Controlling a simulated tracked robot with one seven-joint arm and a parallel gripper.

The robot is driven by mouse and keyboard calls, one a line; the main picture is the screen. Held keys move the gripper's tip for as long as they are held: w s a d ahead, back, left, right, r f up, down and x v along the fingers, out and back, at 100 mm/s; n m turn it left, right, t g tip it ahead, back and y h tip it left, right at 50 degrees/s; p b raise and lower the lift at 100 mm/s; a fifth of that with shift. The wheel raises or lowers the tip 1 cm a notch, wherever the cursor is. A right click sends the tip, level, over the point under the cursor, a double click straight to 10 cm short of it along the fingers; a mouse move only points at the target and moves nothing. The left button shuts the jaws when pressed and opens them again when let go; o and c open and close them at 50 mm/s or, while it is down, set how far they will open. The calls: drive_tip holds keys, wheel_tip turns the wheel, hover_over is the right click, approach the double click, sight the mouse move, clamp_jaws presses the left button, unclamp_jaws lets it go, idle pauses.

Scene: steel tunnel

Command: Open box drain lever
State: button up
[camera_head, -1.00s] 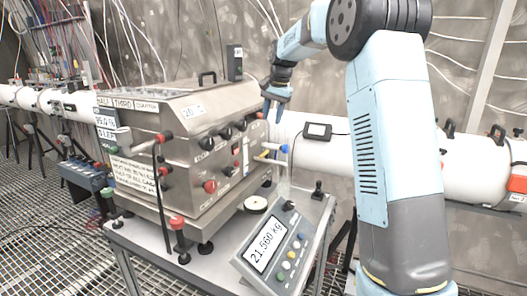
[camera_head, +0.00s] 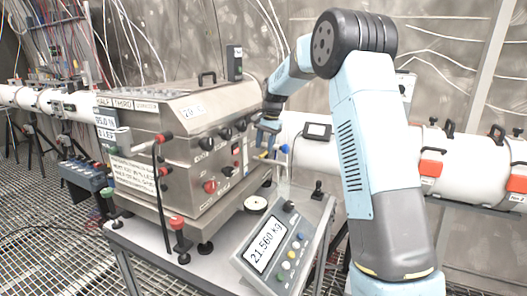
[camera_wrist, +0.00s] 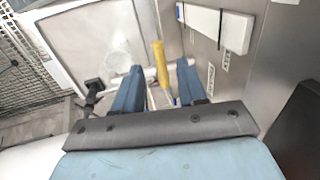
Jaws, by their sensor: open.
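The steel box (camera_head: 190,130) stands on a cart. At the right end of its front is a small drain fitting with a blue tip (camera_head: 284,149) and a yellow lever (camera_head: 264,155). In the wrist view the yellow lever (camera_wrist: 160,62) stands between my two blue fingers, in front of a pale pipe. My gripper (camera_head: 267,142) points down in front of the box's right end, just above the lever; it also shows in the wrist view (camera_wrist: 160,70). Its fingers are apart, with gaps beside the lever. The fingers partly hide the fitting in the head view.
A scale display (camera_head: 265,247) reading 21.560 kg sits on the cart below the fitting. A small black joystick (camera_head: 317,188) stands at the cart's right edge. A white pipe (camera_head: 320,150) runs behind.

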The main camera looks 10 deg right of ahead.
drive_tip(key=shift+w+a+f, duration=0.1)
drive_tip(key=shift+f, duration=0.65)
drive_tip(key=shift+w+a+f, duration=0.1)
drive_tip(key=shift+f, duration=0.6)
drive_tip(key=shift+c, duration=0.5)
clamp_jaws()
